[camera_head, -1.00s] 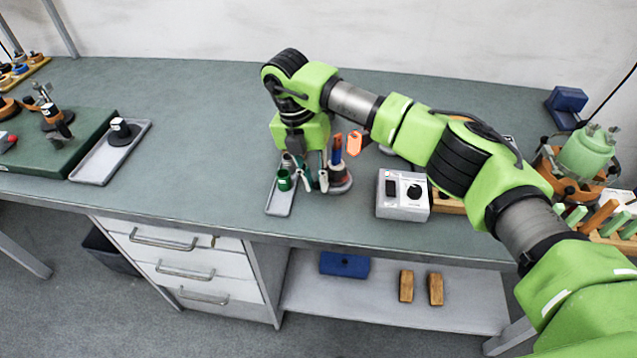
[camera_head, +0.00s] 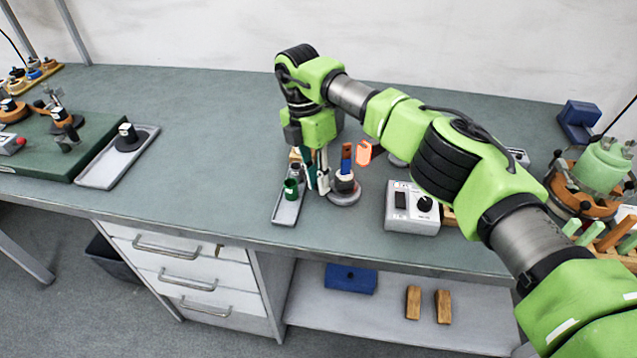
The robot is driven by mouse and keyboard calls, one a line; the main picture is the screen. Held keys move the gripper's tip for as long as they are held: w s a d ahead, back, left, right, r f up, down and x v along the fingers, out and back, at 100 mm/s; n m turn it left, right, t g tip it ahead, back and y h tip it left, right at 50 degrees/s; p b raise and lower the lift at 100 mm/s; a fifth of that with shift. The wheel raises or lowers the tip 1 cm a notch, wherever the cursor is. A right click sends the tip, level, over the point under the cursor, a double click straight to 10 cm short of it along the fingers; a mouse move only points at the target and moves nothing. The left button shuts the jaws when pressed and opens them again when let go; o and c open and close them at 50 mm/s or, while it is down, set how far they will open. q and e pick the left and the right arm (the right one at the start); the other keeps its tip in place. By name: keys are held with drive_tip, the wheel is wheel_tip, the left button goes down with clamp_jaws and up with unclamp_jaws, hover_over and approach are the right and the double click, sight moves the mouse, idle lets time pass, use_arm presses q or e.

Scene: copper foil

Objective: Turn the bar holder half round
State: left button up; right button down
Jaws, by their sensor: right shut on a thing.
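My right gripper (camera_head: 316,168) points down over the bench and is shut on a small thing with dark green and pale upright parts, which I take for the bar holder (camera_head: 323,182). The gripper and the clutter around it hide much of its shape. It is just left of a round grey base (camera_head: 344,197) carrying a blue and brown upright piece (camera_head: 346,165); I cannot tell whether they touch. A narrow grey tray (camera_head: 287,213) with a green cup (camera_head: 291,189) is at its left. My left gripper is not in view.
A grey box with a black knob (camera_head: 411,207) stands right of the gripper, below my right arm. A grey tray with a black-based piece (camera_head: 126,138) is at the left. The bench (camera_head: 215,170) between the two trays is clear.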

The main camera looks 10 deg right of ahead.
drive_tip(key=shift+w+d+r+m+y+b, duration=0.15)
drive_tip(key=shift+w+m+b, duration=0.15)
drive_tip(key=shift+w+m, duration=0.55)
drive_tip(key=shift+w+d+f+m+y+b, duration=0.15)
drive_tip(key=shift+w+m+b, duration=0.15)
drive_tip(key=shift+m, duration=0.95)
drive_tip(key=shift+w+r, duration=0.1)
drive_tip(key=shift+w, duration=0.05)
drive_tip(key=c, duration=2.3)
unclamp_jaws()
drive_tip(key=shift+d+g, duration=0.1)
drive_tip(key=shift+g, duration=0.2)
